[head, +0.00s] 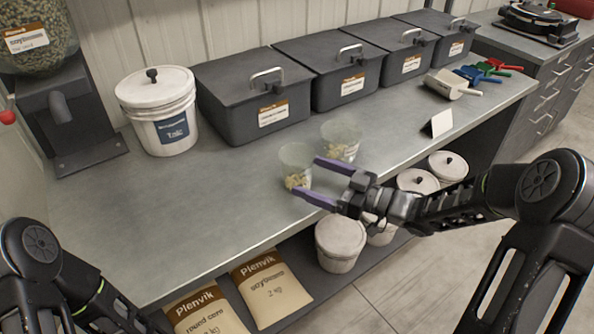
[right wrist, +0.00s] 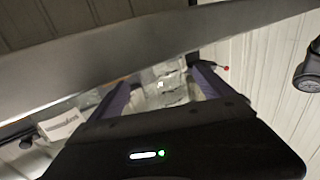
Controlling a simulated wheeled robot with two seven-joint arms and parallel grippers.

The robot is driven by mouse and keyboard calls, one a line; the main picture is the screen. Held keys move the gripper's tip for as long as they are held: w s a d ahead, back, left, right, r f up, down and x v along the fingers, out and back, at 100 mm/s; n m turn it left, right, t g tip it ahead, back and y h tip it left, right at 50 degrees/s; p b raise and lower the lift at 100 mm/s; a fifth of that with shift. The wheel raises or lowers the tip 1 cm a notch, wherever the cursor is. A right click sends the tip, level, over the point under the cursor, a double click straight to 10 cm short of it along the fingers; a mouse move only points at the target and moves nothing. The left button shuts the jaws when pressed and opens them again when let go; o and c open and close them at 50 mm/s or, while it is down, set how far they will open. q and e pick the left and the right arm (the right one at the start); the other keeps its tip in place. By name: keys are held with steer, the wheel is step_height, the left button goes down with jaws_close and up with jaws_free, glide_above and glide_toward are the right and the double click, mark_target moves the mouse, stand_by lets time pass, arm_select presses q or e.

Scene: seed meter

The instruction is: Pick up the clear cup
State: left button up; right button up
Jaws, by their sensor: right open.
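Two clear cups stand on the grey bench in the head view. The nearer clear cup (head: 297,160) has pale seeds at its bottom. The second clear cup (head: 341,140) stands behind it to the right and also holds some seeds. My right gripper (head: 308,176) is open, its purple fingers pointing left, with the nearer cup at its fingertips. I cannot tell how far that cup is between the fingers. In the right wrist view, clear cup shapes (right wrist: 165,84) show between the open fingers, blurred and partly hidden. My left gripper is out of view.
A white talc bucket (head: 160,112) and several dark lidded bins (head: 250,95) line the back of the bench (head: 150,220). The bench's left part is clear. White tubs (head: 340,240) and seed bags stand below.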

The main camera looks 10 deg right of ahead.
mark_target(297, 172)
steer(key=x, duration=0.5)
steer(key=shift+p, duration=0.3)
steer(key=c, duration=1.4)
